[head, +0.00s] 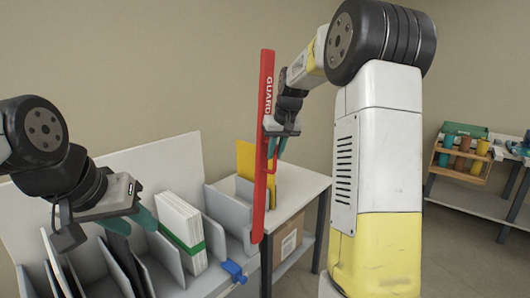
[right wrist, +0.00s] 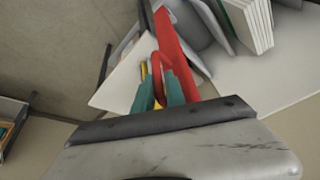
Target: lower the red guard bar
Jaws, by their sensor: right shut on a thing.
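The red guard bar (head: 264,190) stands nearly upright in the head view, with "GUARD" lettered along it. A red loop handle (right wrist: 157,72) on the bar shows between the teal fingers in the right wrist view. My right gripper (head: 275,148) is shut on this handle, about midway along the bar. In the right wrist view my right gripper (right wrist: 159,92) hides part of the handle. My left gripper (head: 130,222) is open and empty at the left, over the grey divided rack.
The grey rack (head: 216,276) holds white sheets with a green band (head: 182,228). A blue clamp (head: 233,271) sits at its front edge. A white table (head: 300,186) with a yellow panel (head: 246,160) stands behind the bar. A far bench (head: 470,198) carries a wooden caddy.

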